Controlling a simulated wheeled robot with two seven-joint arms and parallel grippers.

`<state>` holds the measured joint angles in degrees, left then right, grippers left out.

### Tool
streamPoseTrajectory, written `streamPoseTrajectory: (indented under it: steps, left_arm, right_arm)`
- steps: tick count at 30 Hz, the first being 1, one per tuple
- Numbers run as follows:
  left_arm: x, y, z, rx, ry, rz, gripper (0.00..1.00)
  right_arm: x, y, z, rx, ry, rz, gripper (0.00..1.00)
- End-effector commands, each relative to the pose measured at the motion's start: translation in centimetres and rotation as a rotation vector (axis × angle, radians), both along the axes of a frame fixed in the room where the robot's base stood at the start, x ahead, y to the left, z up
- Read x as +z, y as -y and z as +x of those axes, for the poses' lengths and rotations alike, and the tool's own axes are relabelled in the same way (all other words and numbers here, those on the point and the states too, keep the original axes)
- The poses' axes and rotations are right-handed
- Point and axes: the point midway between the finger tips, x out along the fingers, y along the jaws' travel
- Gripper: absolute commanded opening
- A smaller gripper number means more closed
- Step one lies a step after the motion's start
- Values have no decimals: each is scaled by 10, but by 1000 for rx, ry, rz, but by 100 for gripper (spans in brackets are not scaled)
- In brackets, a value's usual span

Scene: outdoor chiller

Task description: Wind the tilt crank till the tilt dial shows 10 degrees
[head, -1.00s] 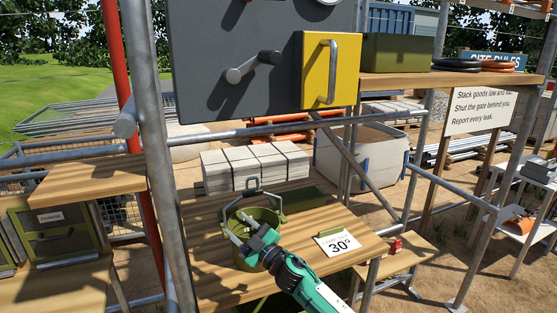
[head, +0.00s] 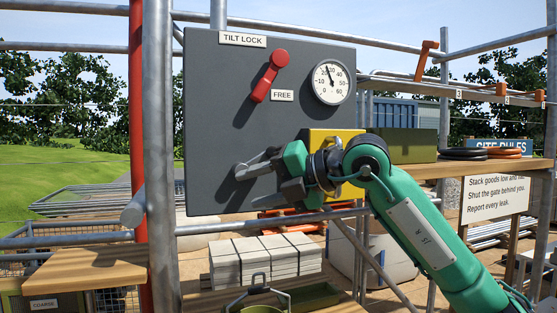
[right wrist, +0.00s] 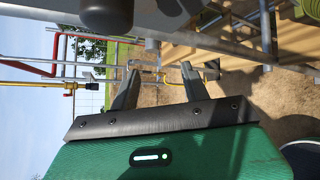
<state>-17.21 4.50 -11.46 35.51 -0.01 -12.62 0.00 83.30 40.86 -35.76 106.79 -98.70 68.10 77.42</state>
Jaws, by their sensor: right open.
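The tilt dial (head: 331,82) is a round white gauge on the upper right of the grey panel (head: 205,110). Its needle points up and slightly left, at about 30. The tilt crank is largely covered by my right gripper in the head view, and I cannot make out its handle clearly. My right gripper (head: 256,180) is open in front of the panel, left of the yellow box (head: 318,138). Its two separated fingers (right wrist: 158,86) show in the right wrist view with nothing between them. Contact with the crank cannot be told. My left gripper is not in view.
A scaffold pole (head: 160,150) stands left of the panel. A rail (head: 270,224) runs below it.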

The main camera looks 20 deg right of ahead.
Motion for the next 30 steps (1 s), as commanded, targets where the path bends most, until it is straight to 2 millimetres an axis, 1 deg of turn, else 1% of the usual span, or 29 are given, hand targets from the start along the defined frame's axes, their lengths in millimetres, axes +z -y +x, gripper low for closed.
streamPoseTrajectory:
  steps: [1,6,9,12,14,17,20,30]
  left_arm:
    - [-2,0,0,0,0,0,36]
    - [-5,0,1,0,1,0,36]
    - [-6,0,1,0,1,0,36]
    - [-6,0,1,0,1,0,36]
    - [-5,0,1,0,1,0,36]
    - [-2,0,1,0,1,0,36]
    - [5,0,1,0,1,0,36]
    - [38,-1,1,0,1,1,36]
  right_arm:
    - [17,12,-9,-65,36,-44,47]
    - [57,51,-32,-288,104,-130,47]
    - [73,67,-43,-383,133,-149,47]
    - [82,77,-49,-439,147,-154,47]
    - [84,80,-50,-454,149,-155,47]
    - [85,79,-45,-462,148,-156,47]
    - [82,74,-32,-458,147,-156,47]
    - [66,51,33,-456,145,-156,47]
